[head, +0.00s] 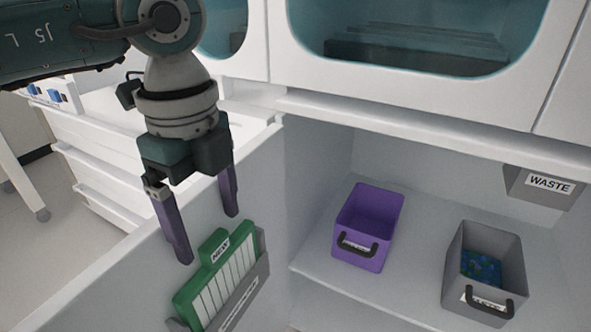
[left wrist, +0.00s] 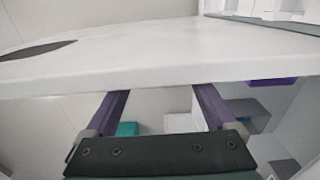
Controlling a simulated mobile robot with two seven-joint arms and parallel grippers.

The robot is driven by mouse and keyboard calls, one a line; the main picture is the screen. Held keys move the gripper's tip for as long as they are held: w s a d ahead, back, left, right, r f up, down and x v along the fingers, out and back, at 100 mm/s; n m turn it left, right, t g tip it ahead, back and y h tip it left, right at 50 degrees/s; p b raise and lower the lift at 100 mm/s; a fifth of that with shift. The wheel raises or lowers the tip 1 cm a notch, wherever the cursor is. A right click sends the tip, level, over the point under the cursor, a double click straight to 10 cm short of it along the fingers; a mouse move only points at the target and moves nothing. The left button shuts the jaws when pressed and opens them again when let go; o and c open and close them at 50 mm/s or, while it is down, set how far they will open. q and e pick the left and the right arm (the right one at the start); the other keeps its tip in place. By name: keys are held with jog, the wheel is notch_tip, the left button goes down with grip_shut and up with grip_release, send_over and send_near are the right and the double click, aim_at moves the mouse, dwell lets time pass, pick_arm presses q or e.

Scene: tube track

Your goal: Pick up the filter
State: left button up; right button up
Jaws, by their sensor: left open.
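The filter (head: 216,281) has a green frame, white pleats and a tab labelled NEW. It sits tilted in a grey holder (head: 262,268) on the inner side of a white panel, in the lower left-middle of the head view. My left gripper (head: 208,236) is open and empty, its two purple fingers pointing down just above the filter's tab, apart from it. In the left wrist view the open fingers (left wrist: 160,92) show against a white panel edge. A small teal-green patch shows there between the fingers; I cannot tell whether it is the filter. My right gripper is not in view.
A purple bin (head: 341,224) and a grey bin (head: 452,273) with blue-green contents stand on the cabinet floor at right. A grey WASTE box (head: 545,187) is at the far right. The white panel's top edge (head: 150,232) runs close beside my left gripper.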

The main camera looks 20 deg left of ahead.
aim_at(226, 260)
pick_arm(q)
notch_tip(226, 260, down, 2)
jog(key=shift+f, duration=0.25)
jog(key=shift+r, duration=0.1)
grip_shut()
dwell(0.5)
